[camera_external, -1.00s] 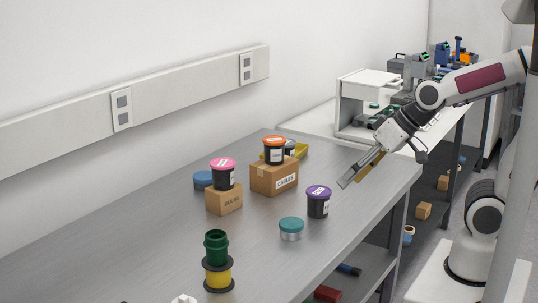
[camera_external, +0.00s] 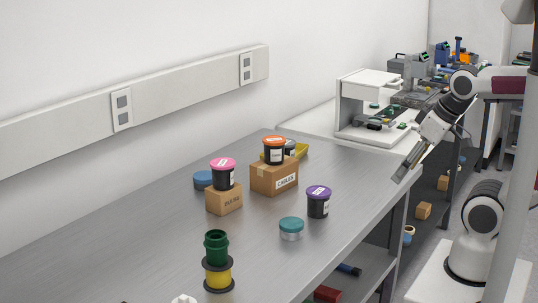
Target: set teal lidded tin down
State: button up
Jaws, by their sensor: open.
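The teal lidded tin (camera_external: 291,229) stands upright on the grey metal table (camera_external: 150,240), near its front edge. It has a teal lid and a silver body. My gripper (camera_external: 400,176) is open and empty, well to the right of the tin and higher, by the table's right end. Nothing hides the tin.
A black jar with a purple lid (camera_external: 318,202) stands just right of the tin. Cardboard boxes (camera_external: 274,178) bear jars with orange (camera_external: 274,143) and pink (camera_external: 223,164) lids. A green spool (camera_external: 216,246) sits on a yellow one (camera_external: 218,275). A blue-lidded tin (camera_external: 202,180) is behind.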

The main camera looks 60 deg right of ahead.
jog(key=w+a+f+n+g+y, duration=0.1)
jog(key=w+a+f+n, duration=0.1)
jog(key=w, duration=0.5)
jog(key=w+a+f+n+g+y, duration=0.1)
jog(key=w+a+f+n+g, duration=0.1)
jog(key=w+f, duration=0.4)
jog(key=w+a+f+n+g+y, duration=0.1)
jog(key=w+a+f+n, duration=0.3)
jog(key=w, duration=0.3)
jog(key=shift+w+f+n+g+y, duration=0.1)
jog(key=shift+w+n+g+y, duration=0.2)
jog(key=shift+y, duration=0.1)
jog(key=w+n, duration=0.1)
jog(key=w+a+r+n, duration=0.1)
jog(key=n, duration=0.1)
jog(key=w+n, duration=0.1)
jog(key=shift+w+a+r+n+t+y, duration=0.1)
jog(key=shift+a+r+n+t+y, duration=0.1)
jog(key=shift+r+n+t+y, duration=0.15)
jog(key=shift+f, duration=0.1)
